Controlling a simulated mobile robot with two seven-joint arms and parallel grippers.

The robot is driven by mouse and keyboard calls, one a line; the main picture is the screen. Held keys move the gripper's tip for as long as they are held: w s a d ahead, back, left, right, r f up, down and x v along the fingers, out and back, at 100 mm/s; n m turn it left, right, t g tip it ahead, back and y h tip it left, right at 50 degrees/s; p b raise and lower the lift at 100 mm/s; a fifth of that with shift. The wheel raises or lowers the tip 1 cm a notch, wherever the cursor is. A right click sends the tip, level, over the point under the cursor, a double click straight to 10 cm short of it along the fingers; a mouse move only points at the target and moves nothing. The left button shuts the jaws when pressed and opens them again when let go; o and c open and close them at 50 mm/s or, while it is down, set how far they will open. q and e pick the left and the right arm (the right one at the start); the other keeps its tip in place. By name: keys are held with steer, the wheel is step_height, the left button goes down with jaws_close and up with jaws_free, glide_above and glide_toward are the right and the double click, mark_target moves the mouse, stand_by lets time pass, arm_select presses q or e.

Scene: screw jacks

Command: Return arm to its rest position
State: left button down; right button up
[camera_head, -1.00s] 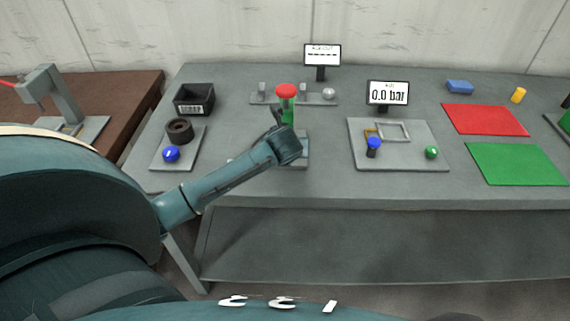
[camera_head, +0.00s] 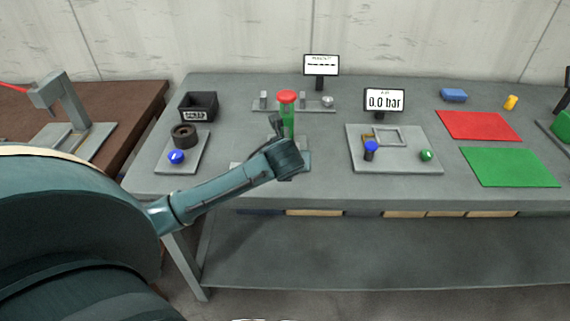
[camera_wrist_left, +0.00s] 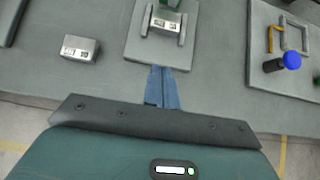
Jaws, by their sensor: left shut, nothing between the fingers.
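My left arm (camera_head: 215,190) reaches in from the left over the front of the grey table. My left gripper (camera_head: 276,124) is partly hidden behind its wrist in the head view. In the left wrist view the gripper (camera_wrist_left: 162,88) has its blue-grey fingers together, with nothing between them. Just beyond the fingertips is a grey plate (camera_wrist_left: 135,48) carrying a bracket and a labelled metal block (camera_wrist_left: 165,24). The screw jack (camera_head: 288,122), green with a red top, stands upright behind the gripper in the head view. My right gripper is out of view.
Left on the table (camera_head: 230,185) are a black bin (camera_head: 198,104) and a plate with a dark ring (camera_head: 185,135) and blue knob.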

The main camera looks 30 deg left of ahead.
arm_select(q)
steer(key=v, duration=0.5)
steer(key=shift+r, duration=0.1)
steer(key=s+d+f+n+h, duration=0.3)
steer(key=d+f+n, duration=0.2)
steer(key=f, duration=0.1)
steer(key=s+d+f+n+h, duration=0.2)
steer(key=s+d+f+n, duration=0.25)
steer(key=f, duration=0.25)
steer(key=s+d+f+n+t+h, duration=0.1)
steer(key=s+d+f+n, duration=0.1)
steer(key=s+n, duration=0.3)
steer(key=s+d+f+n+t+h, duration=0.1)
steer(key=s+f+n, duration=0.3)
steer(key=n, duration=0.8)
steer(key=s+d, duration=0.1)
steer(key=s, duration=0.1)
steer(key=shift+s+d+f, duration=0.3)
steer(key=shift+d+f, duration=0.05)
steer(key=shift+d, duration=0.05)
